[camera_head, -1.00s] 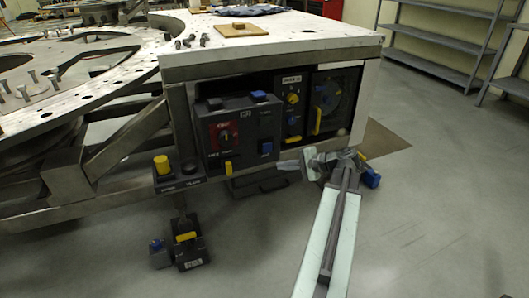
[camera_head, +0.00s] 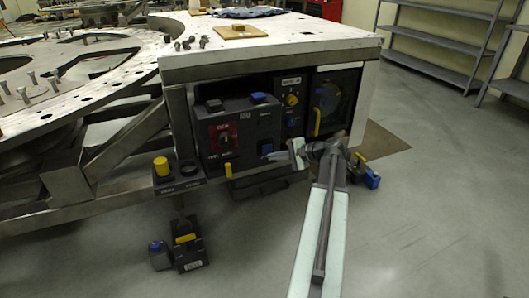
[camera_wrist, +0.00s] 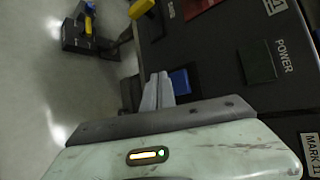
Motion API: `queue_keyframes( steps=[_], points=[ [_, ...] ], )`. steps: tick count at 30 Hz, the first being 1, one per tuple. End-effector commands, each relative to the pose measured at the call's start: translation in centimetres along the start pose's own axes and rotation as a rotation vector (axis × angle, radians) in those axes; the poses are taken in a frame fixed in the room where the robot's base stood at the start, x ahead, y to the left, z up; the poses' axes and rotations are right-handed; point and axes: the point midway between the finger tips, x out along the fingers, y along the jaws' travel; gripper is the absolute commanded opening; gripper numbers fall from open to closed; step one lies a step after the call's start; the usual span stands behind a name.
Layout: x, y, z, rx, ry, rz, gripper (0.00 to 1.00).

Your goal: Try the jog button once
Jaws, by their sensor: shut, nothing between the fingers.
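A dark control box (camera_head: 240,128) sits in the bay under the plate's table, with a red-backed switch (camera_head: 224,138) on its left. A blue button (camera_head: 265,149) is low on the right of its front; it also shows in the wrist view (camera_wrist: 180,82). I cannot read a jog label on it. My gripper (camera_head: 274,156) is shut and empty, just in front of the box beside this button. In the wrist view the fingertips (camera_wrist: 158,76) appear right next to the blue button; I cannot tell whether they touch it.
A dark square marked POWER (camera_wrist: 257,62) is on the box face. A panel with a yellow knob (camera_head: 292,100) is to the right. A yellow button (camera_head: 161,166) stands left, above a floor pedal (camera_head: 189,250).

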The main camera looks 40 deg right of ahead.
Motion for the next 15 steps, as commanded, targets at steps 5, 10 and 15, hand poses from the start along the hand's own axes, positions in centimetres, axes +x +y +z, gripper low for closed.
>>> queue_keyframes(
  steps=[5,10,15],
  points=[
    [1.03,-0.72,-0.67,0.0,-0.002,0.001,0.0],
    [1.09,-0.74,-0.64,0.0,-0.001,0.0,0.0],
    [1.09,-0.74,-0.63,0.0,-0.001,0.0,0.0]
  ],
)
